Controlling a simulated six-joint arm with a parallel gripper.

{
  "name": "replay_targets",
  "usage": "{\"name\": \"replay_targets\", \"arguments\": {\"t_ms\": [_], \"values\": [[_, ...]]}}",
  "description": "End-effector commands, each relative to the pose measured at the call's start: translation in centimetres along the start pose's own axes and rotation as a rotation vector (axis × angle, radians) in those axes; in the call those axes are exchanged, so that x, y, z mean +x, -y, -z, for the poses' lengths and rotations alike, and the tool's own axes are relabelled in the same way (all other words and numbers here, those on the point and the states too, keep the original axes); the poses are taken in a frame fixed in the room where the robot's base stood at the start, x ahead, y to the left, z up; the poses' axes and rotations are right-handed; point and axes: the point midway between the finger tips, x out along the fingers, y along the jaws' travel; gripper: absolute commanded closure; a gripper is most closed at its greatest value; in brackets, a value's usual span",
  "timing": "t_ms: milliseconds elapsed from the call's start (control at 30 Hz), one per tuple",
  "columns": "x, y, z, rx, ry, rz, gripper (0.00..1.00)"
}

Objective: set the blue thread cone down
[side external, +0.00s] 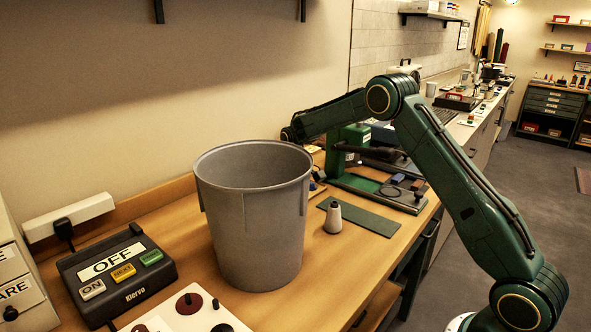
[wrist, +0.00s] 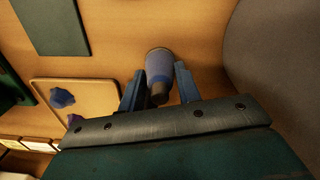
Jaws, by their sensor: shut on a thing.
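The blue thread cone (wrist: 160,68) is between the two fingers of my gripper (wrist: 158,84) in the wrist view, with its narrow grey end toward the camera. My gripper is shut on it. The wooden table (wrist: 195,22) shows beyond the cone; I cannot tell whether the cone touches it. In the side view my gripper and the blue cone are hidden behind the grey bin (side external: 252,215). The bin's curved wall also shows at the right of the wrist view (wrist: 280,60), a little apart from the fingers.
A switch box (side external: 118,272) and a white board (side external: 190,312) are at the front left. Bare wood surrounds the held cone.

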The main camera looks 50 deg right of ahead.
Motion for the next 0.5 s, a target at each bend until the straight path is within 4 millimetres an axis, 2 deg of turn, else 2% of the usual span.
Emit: {"name": "replay_targets", "arguments": {"t_ms": [100, 133, 233, 500], "values": [[0.25, 0.00, 0.01, 0.000, 0.000, 0.000, 0.89], [0.24, -0.01, 0.01, 0.000, 0.000, 0.000, 0.63], [0.22, 0.00, 0.01, 0.000, 0.000, 0.000, 0.45], [0.19, 0.00, 0.01, 0.000, 0.000, 0.000, 0.45]]}}
